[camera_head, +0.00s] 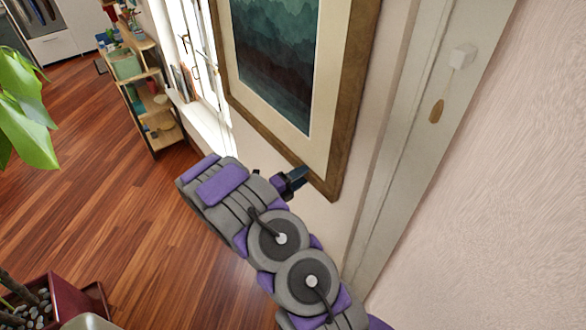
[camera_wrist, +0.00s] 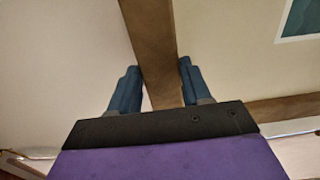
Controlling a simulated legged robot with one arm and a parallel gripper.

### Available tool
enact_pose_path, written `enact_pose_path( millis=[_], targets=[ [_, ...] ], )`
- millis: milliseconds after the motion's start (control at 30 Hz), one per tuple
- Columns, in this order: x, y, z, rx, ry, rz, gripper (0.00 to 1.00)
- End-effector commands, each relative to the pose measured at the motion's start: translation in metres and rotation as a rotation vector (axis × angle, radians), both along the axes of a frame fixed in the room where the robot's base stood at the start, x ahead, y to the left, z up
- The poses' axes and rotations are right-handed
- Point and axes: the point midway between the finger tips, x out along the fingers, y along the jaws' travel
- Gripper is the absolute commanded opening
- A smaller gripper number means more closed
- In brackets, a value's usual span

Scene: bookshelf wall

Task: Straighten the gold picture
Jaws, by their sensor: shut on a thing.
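The gold picture (camera_head: 348,108) hangs on the wall at the top middle of the head view. It has a brown-gold wooden frame, a cream mat and a dark teal mountain print. My gripper (camera_head: 296,180) is at the frame's lower part in the head view. In the wrist view, one bar of the frame (camera_wrist: 148,35) runs between the two blue fingers of my gripper (camera_wrist: 158,78), which is shut on it. Another frame bar (camera_wrist: 285,107) meets it at the right, partly hidden by my gripper. How far the picture tilts against the wall is hard to tell.
A pale door-frame-like trim (camera_head: 405,140) with a small white box (camera_head: 463,56) stands right of the picture. A wooden shelf (camera_head: 150,105) and a bright window (camera_head: 195,60) are at left.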

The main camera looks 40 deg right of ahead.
Motion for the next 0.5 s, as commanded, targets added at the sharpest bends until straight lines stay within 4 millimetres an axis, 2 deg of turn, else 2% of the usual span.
enact_pose_path(
  millis=[33, 167, 500],
  targets=[
    [-0.013, 0.0, -0.005, 0.013, 0.025, -0.007, 0.0],
    [-0.027, -0.002, -0.002, 0.009, 0.038, -0.014, 0.0],
    [-0.032, -0.004, -0.001, 0.011, 0.04, -0.017, 0.0]
  ],
)
